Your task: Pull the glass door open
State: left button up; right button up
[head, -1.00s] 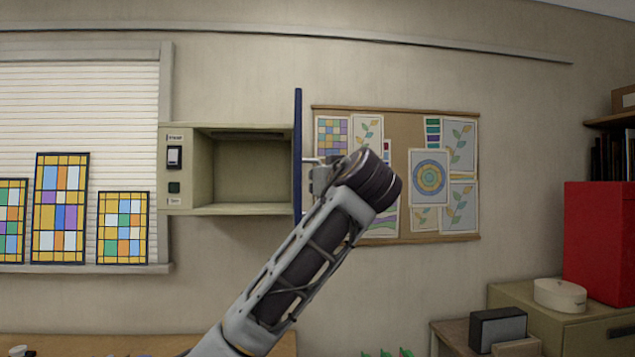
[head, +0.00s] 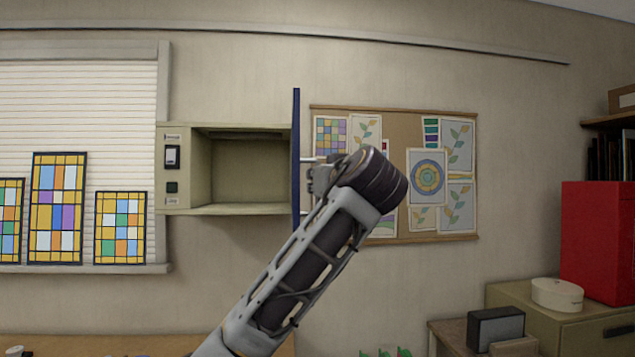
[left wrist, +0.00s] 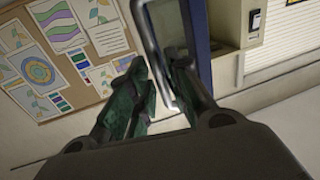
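The blue-edged door (head: 296,150) of the beige wall cabinet (head: 225,209) stands swung out, seen nearly edge-on in the head view. The cabinet's inside is exposed and looks empty. In the left wrist view the door's blue edge (left wrist: 201,45) is right of a pale metal handle (left wrist: 150,45). My left gripper (head: 318,175) is at the door's right side, partly hidden by its own wrist. In the left wrist view its fingers (left wrist: 160,80) are spread, with the handle's bar passing between them; contact is unclear. My right gripper is not in view.
A pin board (head: 394,150) with paper designs hangs right of the door. Stained-glass panels (head: 57,208) stand on the window sill at left. A red box (head: 595,235) and a low cabinet (head: 520,297) are at right. The wall below the wall cabinet is clear.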

pick_arm(q)
jog(key=v, duration=1)
jog(key=shift+d, duration=0.1)
dwell(0.3)
